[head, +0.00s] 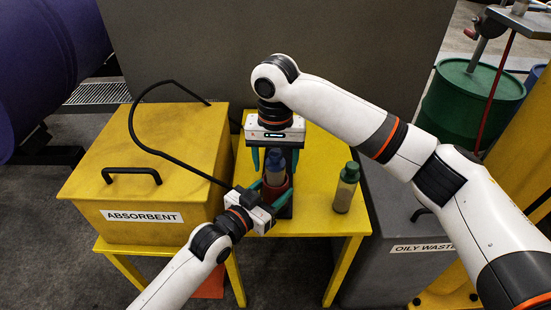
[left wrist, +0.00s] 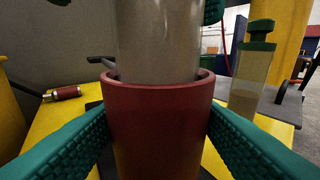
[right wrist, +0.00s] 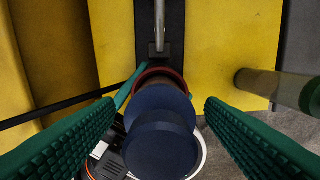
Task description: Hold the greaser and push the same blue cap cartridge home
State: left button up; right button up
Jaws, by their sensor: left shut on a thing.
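The greaser's red cup (left wrist: 160,125) stands upright on the yellow table, and my left gripper (head: 273,193) is shut on it from both sides. The blue cap cartridge (head: 275,162) stands upright with its lower end inside the cup. Its clear barrel (left wrist: 160,40) shows brownish filling above the rim. My right gripper (head: 275,160) points down from above, its fingers on either side of the blue cap (right wrist: 160,135). The fingers look open and apart from the cap. How deep the cartridge sits is hidden by the cup wall.
A green cap cartridge (head: 346,187) stands to the right on the yellow table (head: 320,222). The yellow absorbent box (head: 150,190) is at the left, with a black hose (head: 150,145) arching over it. A grey oily waste bin (head: 385,262) is at the right.

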notch_tip(320, 180, up, 12)
dwell(0.7)
dwell(0.6)
pick_arm(q)
jog(key=o, duration=0.9)
jog(key=v, duration=1.2)
jog(key=shift+s, duration=0.1)
pick_arm(e)
jog(key=shift+a, duration=0.1)
